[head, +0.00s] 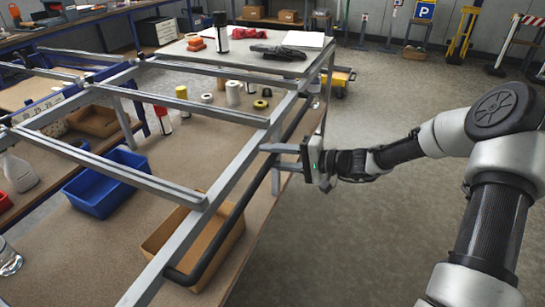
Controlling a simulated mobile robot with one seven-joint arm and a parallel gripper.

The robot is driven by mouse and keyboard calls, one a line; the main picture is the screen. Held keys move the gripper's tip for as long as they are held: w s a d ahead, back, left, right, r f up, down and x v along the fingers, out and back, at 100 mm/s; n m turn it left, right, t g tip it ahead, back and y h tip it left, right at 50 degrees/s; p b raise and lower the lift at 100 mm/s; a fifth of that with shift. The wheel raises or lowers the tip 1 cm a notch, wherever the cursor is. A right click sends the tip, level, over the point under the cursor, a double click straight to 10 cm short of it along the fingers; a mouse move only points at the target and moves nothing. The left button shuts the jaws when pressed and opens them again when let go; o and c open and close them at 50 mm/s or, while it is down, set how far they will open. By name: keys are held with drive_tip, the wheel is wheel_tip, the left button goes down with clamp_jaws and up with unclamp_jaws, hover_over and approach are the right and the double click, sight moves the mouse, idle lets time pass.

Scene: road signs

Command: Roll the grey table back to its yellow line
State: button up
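A grey metal frame with several cross rails (172,108) fills the left and middle of the head view. A long black handle bar (232,214) runs along its right side. A pale grey tabletop (185,51) is at the back of it. I cannot tell how the two join, and wheels are not seen. My gripper (272,166) reaches the handle bar from the right. Its two fingers are apart, one above the other, at the bar. I cannot tell whether they touch it. No yellow floor line can be made out.
A brown worktop (150,236) below the frame holds a blue bin (105,183), a cardboard tray (197,247), tape rolls and bottles. The grey floor (385,225) to the right is open. A yellow trolley (341,80) stands behind the frame. Signs and barriers line the back wall.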

clamp_jaws()
drive_tip(key=shift+d, duration=0.2)
